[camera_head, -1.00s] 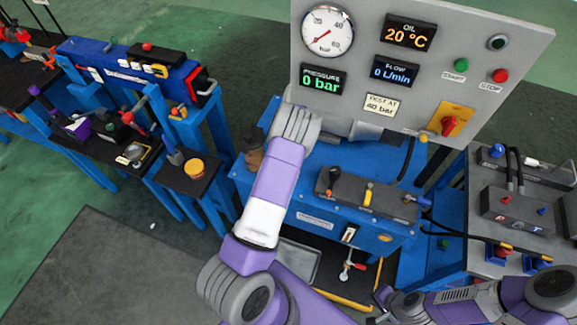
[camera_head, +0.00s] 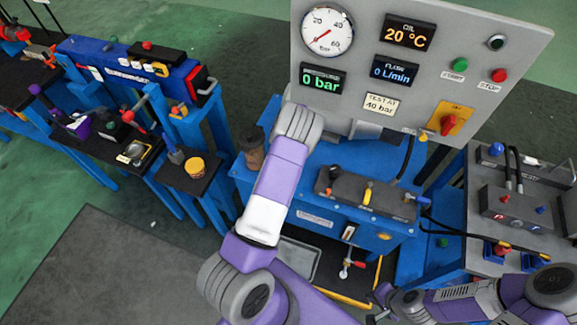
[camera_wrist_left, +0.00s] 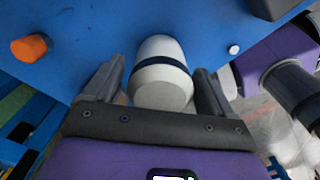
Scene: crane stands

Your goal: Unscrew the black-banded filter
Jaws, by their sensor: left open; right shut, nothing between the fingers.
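The black-banded filter (camera_wrist_left: 162,88) is a white rounded cylinder with a dark band around it, seen in the left wrist view against a blue surface. My left gripper (camera_wrist_left: 160,70) is open, with one finger on each side of the filter. I cannot tell whether either finger touches it. In the head view the filter and the left fingers are hidden behind my left arm and the test bench. My right gripper (camera_head: 377,304) is shut and empty at the bottom of the head view, in front of the bench and away from the filter.
A grey gauge panel (camera_head: 450,75) reading 0 bar stands over the blue bench (camera_head: 395,247). A grey side table (camera_head: 482,265) with hoses is at the right. Blue tool stands (camera_head: 100,155) are at the left. An orange knob (camera_wrist_left: 30,47) shows beside the filter.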

